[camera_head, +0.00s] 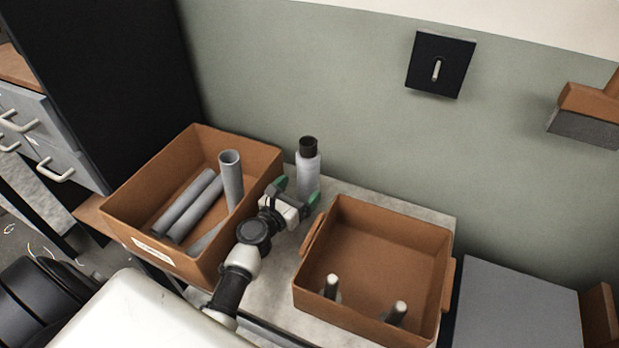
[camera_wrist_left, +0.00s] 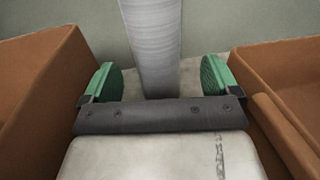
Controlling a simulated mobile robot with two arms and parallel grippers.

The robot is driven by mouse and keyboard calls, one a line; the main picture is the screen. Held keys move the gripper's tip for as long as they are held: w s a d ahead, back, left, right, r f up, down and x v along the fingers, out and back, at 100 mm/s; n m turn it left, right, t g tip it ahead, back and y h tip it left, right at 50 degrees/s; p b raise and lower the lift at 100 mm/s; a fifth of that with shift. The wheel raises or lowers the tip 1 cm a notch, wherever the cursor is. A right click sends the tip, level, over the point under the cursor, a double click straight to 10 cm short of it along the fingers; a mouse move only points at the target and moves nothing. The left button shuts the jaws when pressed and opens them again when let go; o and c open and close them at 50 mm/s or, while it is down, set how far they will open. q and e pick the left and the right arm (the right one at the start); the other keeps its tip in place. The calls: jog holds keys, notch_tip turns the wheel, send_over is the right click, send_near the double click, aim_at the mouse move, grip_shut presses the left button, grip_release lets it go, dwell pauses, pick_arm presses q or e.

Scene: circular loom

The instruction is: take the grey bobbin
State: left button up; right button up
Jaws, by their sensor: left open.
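The grey bobbin (camera_head: 308,176) stands upright on the pale tabletop by the wall, between two brown bins. It has a light grey body and a dark top. My left gripper (camera_head: 296,192) is open just in front of it, its green-padded fingers apart. In the left wrist view the bobbin (camera_wrist_left: 153,45) rises ahead, between the lines of the two fingers (camera_wrist_left: 160,82), with a visible gap to each pad. Its top is cut off there and its foot is hidden behind the gripper body. My right gripper is not in view.
The left bin (camera_head: 150,181) holds several grey tubes (camera_head: 231,178), close beside my left arm. The right bin (camera_head: 430,238) holds two small white-topped pegs (camera_head: 331,287). A grey box (camera_head: 515,305) stands at right. The wall (camera_head: 330,85) is close behind the bobbin.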

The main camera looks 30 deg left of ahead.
pick_arm(q)
jog(key=w, duration=0.5)
jog(key=shift+w+d+r, duration=0.1)
jog(key=shift+w, duration=0.2)
jog(key=c, duration=1.1)
jog(key=shift+r, duration=0.1)
notch_tip(320, 180, up, 17)
jog(key=p, duration=1.3)
jog(key=shift+r, duration=0.15)
notch_tip(320, 180, up, 10)
jog(key=p, duration=0.4)
send_over(302, 183)
jog(key=w, duration=0.3)
jog(key=shift+d+r, duration=0.15)
jog(key=shift+r, duration=0.15)
